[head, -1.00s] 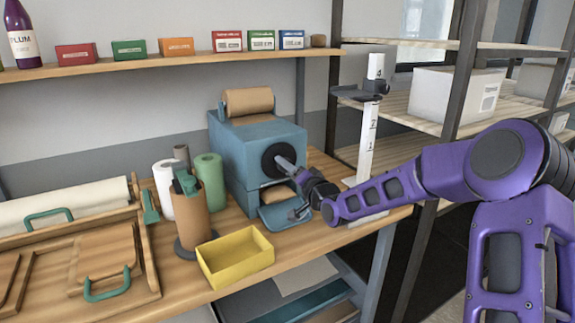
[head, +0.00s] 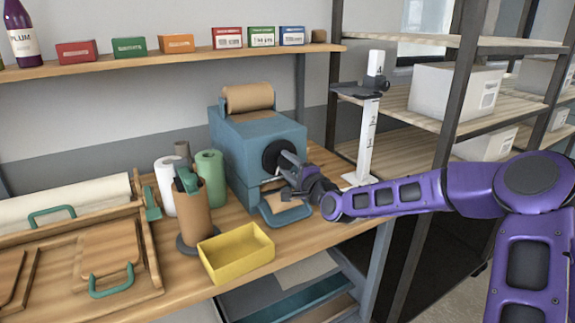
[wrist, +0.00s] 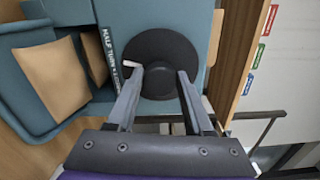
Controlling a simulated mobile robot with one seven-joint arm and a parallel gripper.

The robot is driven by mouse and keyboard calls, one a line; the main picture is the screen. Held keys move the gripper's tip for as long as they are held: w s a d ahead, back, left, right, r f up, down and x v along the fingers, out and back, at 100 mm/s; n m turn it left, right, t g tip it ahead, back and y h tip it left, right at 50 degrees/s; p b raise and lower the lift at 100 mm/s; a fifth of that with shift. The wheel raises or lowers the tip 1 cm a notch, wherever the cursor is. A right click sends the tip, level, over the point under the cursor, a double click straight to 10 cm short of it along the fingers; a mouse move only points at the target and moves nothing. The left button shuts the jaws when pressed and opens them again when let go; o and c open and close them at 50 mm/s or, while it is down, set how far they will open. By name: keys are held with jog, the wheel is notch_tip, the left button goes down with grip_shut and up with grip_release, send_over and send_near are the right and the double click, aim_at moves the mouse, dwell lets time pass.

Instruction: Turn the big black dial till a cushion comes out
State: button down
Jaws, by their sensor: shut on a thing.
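The big black dial (wrist: 158,45) is on the side of a blue dispenser machine (head: 228,140). It also shows in the head view (head: 270,155), partly hidden by my gripper (head: 286,160). In the wrist view my gripper (wrist: 160,74) has one finger on each side of the dial's hub and is shut on it. A white mark (wrist: 132,64) shows at the dial's left. A brown paper cushion (wrist: 50,76) lies in the blue tray (wrist: 18,95) below the outlet; it also shows in the head view (head: 287,204). A label (wrist: 108,52) begins "HALF TURN".
A yellow box (head: 236,255) stands in front of the machine. A green roll (head: 210,178), a white roll and a brown cylinder (head: 194,213) stand left of it. A white measuring post (head: 366,140) stands to the right, behind my arm.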

dwell(0.4)
jog(key=shift+c, duration=1.4)
grip_release()
jog(key=v, duration=1.7)
jog(key=shift+s+p, duration=0.2)
jog(key=shift+p, duration=0.15)
jog(key=shift+d, duration=0.15)
